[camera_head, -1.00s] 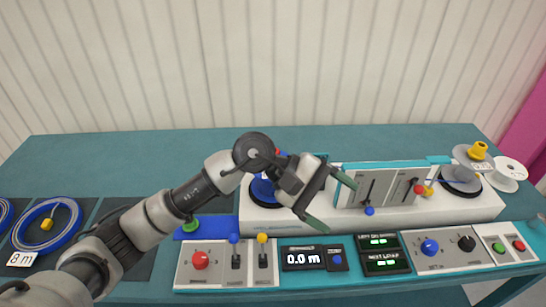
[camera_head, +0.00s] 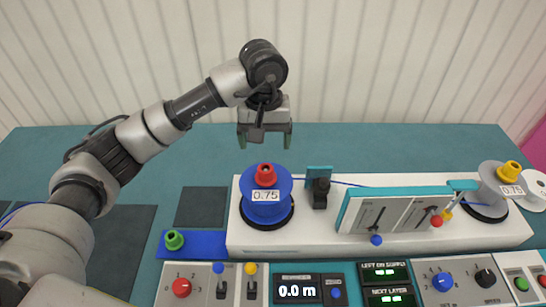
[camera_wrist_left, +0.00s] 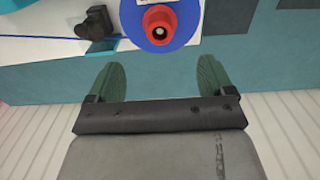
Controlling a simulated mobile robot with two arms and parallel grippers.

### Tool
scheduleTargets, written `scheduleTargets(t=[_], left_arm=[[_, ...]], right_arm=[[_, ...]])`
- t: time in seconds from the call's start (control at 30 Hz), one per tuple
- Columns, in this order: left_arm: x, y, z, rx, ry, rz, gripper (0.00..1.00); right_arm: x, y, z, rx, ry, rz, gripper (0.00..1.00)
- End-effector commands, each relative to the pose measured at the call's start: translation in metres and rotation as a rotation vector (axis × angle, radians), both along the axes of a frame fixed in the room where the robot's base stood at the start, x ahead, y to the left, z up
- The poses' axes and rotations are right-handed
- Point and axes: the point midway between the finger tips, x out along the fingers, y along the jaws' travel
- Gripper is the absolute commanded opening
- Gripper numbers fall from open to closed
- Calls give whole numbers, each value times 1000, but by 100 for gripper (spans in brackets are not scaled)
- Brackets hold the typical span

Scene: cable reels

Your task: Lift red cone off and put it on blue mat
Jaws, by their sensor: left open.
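The red cone (camera_head: 265,175) sits on top of the blue reel (camera_head: 266,210), which carries a 0.75 label and stands at the left end of the white machine. In the left wrist view the red cone (camera_wrist_left: 159,24) shows at the top middle, beyond the fingertips. My left gripper (camera_head: 264,145) is open and empty, pointing down, above and behind the reel in the head view. The blue mat (camera_head: 205,245) lies left of the machine, with a green cone (camera_head: 174,240) on it. My right gripper is not in view.
A grey reel with a yellow cone (camera_head: 510,171) stands at the machine's right end. A slanted slider panel (camera_head: 390,212) and a black clamp (camera_head: 320,193) stand between the reels. Control panels with knobs and levers line the front edge. The table behind is clear.

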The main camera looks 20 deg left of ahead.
Motion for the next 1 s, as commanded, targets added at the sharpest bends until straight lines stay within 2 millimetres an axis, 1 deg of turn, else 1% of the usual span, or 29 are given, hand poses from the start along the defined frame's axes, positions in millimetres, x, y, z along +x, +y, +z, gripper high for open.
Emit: scheduleTargets(t=[0.07, 0.13, 0.23, 0.3, 0.4, 0.47, 0.57, 0.73, 0.8, 0.9, 1.0], left_arm=[[0, 1, -4, 5, 3, 0, 82], [0, 1, -13, 6, 5, 1, 82], [-1, 1, -29, 6, 5, 0, 82], [-1, 1, -40, 5, 6, 1, 82], [-1, 1, -50, 4, 3, 1, 82], [-1, 0, -54, 5, 2, 0, 82], [-2, -1, -60, 3, 4, -1, 82], [-5, -2, -83, 3, 8, 0, 82], [-4, -2, -94, 3, 6, 2, 82], [-4, -2, -104, 2, 3, -1, 82], [-3, -2, -108, 3, 1, 0, 82]], right_arm=[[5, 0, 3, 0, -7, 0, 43], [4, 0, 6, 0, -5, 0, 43], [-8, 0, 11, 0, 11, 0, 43], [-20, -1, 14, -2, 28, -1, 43], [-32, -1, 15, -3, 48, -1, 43], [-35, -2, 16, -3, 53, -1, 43], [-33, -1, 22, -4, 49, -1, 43], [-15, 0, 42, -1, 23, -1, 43], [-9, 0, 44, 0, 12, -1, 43], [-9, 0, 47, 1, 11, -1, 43], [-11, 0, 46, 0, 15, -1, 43]])
